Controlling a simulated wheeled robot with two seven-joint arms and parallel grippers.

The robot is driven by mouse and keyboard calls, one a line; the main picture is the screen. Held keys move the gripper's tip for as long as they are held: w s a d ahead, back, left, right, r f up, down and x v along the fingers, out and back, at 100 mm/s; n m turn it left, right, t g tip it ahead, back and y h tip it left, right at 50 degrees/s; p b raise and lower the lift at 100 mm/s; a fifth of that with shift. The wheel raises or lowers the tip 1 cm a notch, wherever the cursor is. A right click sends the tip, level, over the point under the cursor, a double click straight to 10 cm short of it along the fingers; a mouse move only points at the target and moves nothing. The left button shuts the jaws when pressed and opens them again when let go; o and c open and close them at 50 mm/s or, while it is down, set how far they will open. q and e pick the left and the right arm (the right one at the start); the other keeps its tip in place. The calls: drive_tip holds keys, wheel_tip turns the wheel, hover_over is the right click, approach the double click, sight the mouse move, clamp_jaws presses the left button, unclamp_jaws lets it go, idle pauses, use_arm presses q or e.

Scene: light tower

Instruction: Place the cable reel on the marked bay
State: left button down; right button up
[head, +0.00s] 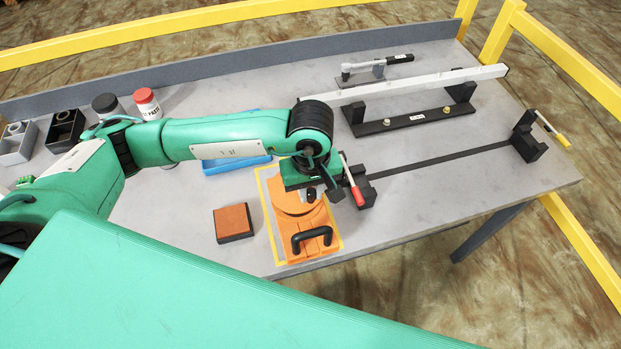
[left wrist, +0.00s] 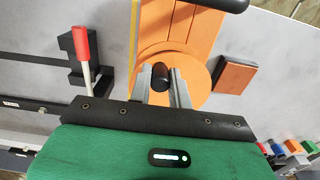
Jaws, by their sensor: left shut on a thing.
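The cable reel (head: 288,222) is orange, with a round drum, a black bar handle at its near end and a black knob. It is within the yellow outline of the marked bay (head: 336,234) on the grey table; whether it rests fully flat I cannot tell. My left gripper (head: 312,194) is over the drum, shut on the reel's black knob. In the left wrist view, the two fingers (left wrist: 162,88) sit either side of the knob, the orange reel (left wrist: 207,50) lies beneath, and a yellow line (left wrist: 133,40) runs beside it. My right gripper is not seen.
A brown-topped block (head: 233,222) lies left of the bay. A red-handled clamp (head: 356,190) stands close on its right. Behind are a blue tray (head: 236,164), a long silver bar (head: 420,84) on black supports, and a red-capped jar (head: 147,103). Yellow rails surround the table.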

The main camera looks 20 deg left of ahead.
sight(311, 201)
use_arm(q)
wheel_tip(311, 201, down, 4)
drive_tip(key=shift+r+p, duration=0.2)
drive_tip(key=shift+p, duration=0.3)
drive_tip(key=shift+f, duration=0.15)
drive_tip(key=shift+f, duration=0.1)
drive_tip(key=c, duration=1.3)
unclamp_jaws()
